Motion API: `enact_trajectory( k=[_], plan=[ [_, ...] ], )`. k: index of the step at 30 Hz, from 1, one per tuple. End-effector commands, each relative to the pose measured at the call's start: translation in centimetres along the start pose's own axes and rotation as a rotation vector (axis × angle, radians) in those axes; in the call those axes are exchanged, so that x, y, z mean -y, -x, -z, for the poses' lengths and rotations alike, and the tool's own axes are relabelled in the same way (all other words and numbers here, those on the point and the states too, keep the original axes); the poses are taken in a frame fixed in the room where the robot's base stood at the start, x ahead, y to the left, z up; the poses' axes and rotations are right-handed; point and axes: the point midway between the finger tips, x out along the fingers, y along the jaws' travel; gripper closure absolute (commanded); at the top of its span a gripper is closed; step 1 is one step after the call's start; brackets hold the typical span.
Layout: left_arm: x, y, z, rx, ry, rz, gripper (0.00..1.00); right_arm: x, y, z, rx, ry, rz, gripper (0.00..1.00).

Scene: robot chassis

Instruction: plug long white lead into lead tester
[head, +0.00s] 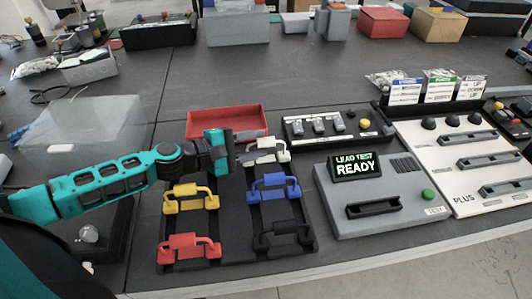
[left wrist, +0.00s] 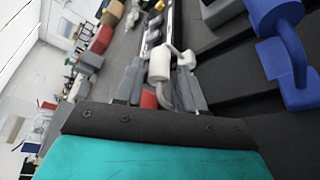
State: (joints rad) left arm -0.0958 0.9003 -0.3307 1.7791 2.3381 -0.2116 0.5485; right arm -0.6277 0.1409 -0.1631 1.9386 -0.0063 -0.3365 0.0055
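The white lead (head: 282,155) sits at the back right of the black lead rack (head: 232,232), partly hidden by my left gripper. My left gripper (head: 257,151) is at the white lead, its grey fingers apart. In the left wrist view the white lead (left wrist: 159,64) shows between the two fingers (left wrist: 160,88); I see no clear grip on it. The lead tester (head: 405,222) is a grey box to the right of the rack. Its display (head: 356,166) reads "LEAD TEST READY". It has a dark slot (head: 374,207) and a green button (head: 428,194). My right gripper is not in view.
Yellow (head: 190,198), red (head: 189,246), blue (head: 274,187) and black (head: 283,233) leads stand in the rack. A red tray (head: 200,124) lies behind it. A switch panel (head: 340,127) stands behind the tester, a white slotted panel (head: 450,150) to its right.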

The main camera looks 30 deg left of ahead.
Motion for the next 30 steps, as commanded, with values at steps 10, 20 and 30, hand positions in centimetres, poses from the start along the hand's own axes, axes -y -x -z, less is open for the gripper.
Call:
enact_trajectory(
  k=[10, 20, 30],
  plan=[
    [-0.2, -3.2, -0.1, 0.001, -0.003, -0.002, 0.61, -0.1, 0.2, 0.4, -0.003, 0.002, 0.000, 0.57],
    [-0.1, -5.7, 0.0, 0.000, -0.001, -0.001, 0.61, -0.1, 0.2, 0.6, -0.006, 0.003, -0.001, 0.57],
    [0.0, -5.7, 0.0, -0.001, -0.001, 0.000, 0.73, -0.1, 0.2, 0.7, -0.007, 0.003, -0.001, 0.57]
  ],
)
